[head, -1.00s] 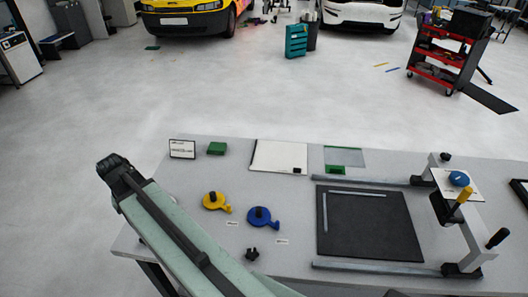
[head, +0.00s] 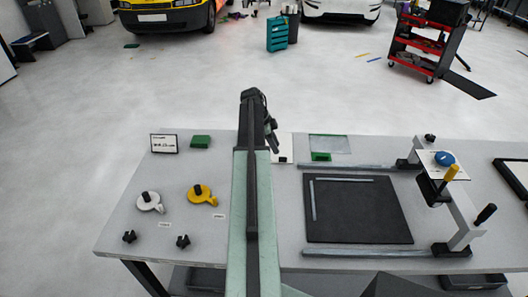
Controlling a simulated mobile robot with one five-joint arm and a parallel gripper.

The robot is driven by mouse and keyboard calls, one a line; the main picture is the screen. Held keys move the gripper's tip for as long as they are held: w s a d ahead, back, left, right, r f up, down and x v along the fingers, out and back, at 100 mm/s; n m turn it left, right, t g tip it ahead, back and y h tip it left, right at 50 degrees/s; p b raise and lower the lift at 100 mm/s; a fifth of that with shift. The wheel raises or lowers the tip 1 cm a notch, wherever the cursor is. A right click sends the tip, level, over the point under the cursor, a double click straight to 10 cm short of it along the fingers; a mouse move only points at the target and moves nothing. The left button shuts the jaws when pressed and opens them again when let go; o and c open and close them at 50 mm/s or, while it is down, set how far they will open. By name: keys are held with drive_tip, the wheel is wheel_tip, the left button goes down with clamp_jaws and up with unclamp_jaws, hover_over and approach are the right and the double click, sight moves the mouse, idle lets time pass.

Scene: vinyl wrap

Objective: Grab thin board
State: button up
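A thin white board (head: 284,141) lies flat at the back of the grey table. My arm hides most of it, and its right strip shows with a small black piece near its front corner. A clear sheet with a green block on its front edge (head: 320,157) lies to its right. I cannot tell for certain which flat piece is the thin board. My gripper (head: 271,146) is at the far end of my raised arm, in front of the white board in the picture. It is small and dark, and its fingers cannot be made out.
A black mat (head: 358,225) lies between metal rails, with a bridge frame (head: 461,219) at right. A white disc (head: 150,205), a yellow disc (head: 202,195), black knobs (head: 129,237), a sign (head: 164,143) and a green block (head: 200,141) are on the left.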

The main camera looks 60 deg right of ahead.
drive_tip(key=b+x, duration=0.5)
drive_tip(key=x, duration=0.1)
drive_tip(key=shift+s+a+f, duration=0.1)
drive_tip(key=shift+s+f, duration=0.1)
drive_tip(key=shift+f, duration=0.15)
drive_tip(key=shift+r, duration=0.2)
clamp_jaws()
idle(0.9)
